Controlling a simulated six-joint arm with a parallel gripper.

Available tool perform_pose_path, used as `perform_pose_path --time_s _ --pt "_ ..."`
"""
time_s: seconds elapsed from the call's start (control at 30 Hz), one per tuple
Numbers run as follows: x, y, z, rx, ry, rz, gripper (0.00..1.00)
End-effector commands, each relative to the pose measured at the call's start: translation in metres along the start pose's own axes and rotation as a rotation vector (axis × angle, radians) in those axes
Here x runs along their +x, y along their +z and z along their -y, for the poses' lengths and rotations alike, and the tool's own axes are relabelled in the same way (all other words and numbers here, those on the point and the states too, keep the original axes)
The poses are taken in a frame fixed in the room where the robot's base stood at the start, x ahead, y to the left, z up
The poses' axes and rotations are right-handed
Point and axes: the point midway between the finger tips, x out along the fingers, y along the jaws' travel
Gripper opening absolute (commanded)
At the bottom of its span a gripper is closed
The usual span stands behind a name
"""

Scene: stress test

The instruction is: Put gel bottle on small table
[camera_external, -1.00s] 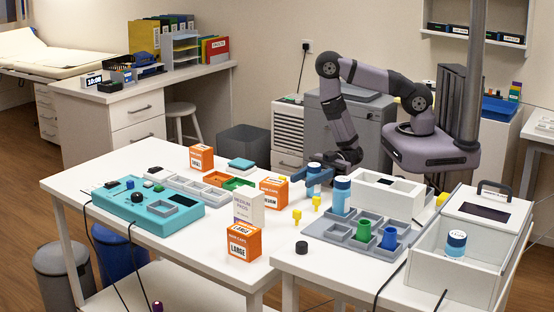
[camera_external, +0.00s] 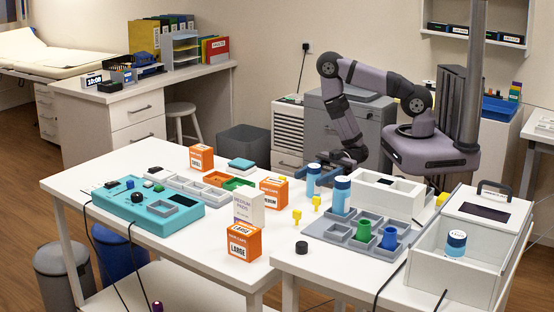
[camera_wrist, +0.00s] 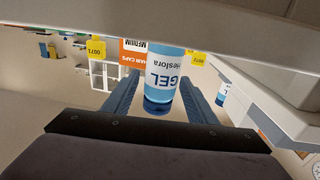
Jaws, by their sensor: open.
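The gel bottle (camera_external: 312,184) is blue with a darker blue cap and stands upright on the white table (camera_external: 150,238), near its far right end. In the wrist view the bottle (camera_wrist: 166,72) is marked GEL and shows ahead of my jaws, with a gap on each side. My gripper (camera_external: 332,172) is open, just to the right of the bottle, with its blue fingers pointing at it. In the wrist view my two fingers (camera_wrist: 159,95) are spread and empty.
An orange MEDIUM box (camera_external: 273,192) stands left of the bottle, and yellow pieces (camera_external: 297,216) stand close in front. The grey tray (camera_external: 325,232) holds green and blue cups. A white box (camera_external: 388,192) stands right of the second bottle.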

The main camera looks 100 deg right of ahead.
Motion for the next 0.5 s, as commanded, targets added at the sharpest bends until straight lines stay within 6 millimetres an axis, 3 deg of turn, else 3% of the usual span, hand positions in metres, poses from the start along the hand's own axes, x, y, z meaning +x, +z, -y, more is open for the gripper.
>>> perform_pose_path --time_s 0.2,0.5 --pt "-0.023 0.002 0.000 0.002 0.005 0.001 0.52" --pt "-0.039 0.002 0.001 0.002 0.001 0.001 0.52"
